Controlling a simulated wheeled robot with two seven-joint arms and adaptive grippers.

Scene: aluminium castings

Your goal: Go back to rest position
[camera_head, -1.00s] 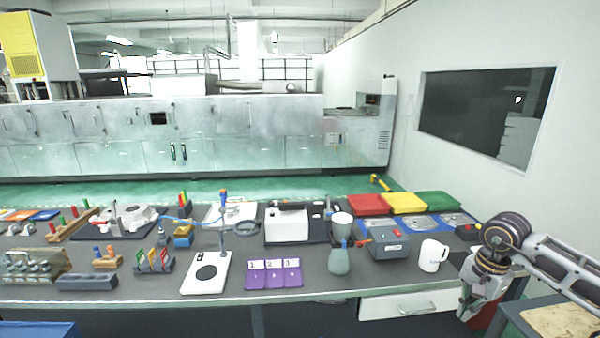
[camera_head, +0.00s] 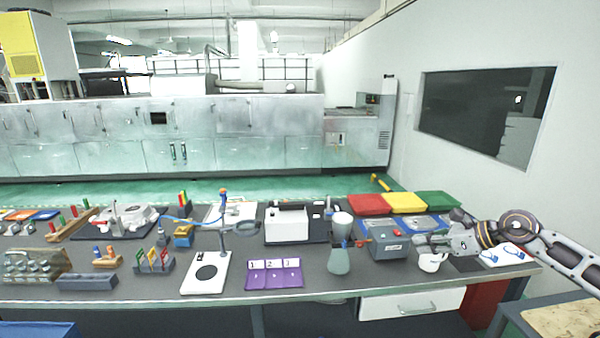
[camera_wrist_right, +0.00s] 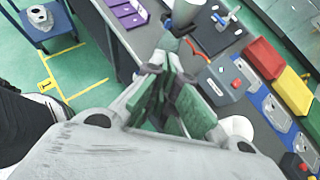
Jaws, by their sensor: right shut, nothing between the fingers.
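My right gripper (camera_head: 420,241) reaches in from the right over the right end of the grey bench (camera_head: 330,215), its fingers pointing left. It is shut and empty. In the head view it passes in front of the top of the white mug (camera_head: 432,264) and hides part of it. In the right wrist view the closed green-padded fingers (camera_wrist_right: 170,88) show, with part of the white mug (camera_wrist_right: 237,127) to their right. I cannot tell whether the gripper touches the mug. My left gripper is not in view.
Close to the right gripper stand a grey box with a red button (camera_head: 389,247) and a grey-green flask (camera_head: 338,262). Red, yellow and green bins (camera_head: 404,203) lie behind. A white plate with blue marks (camera_head: 508,254) lies under my right forearm. Purple cards (camera_head: 273,275) lie at the front middle.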

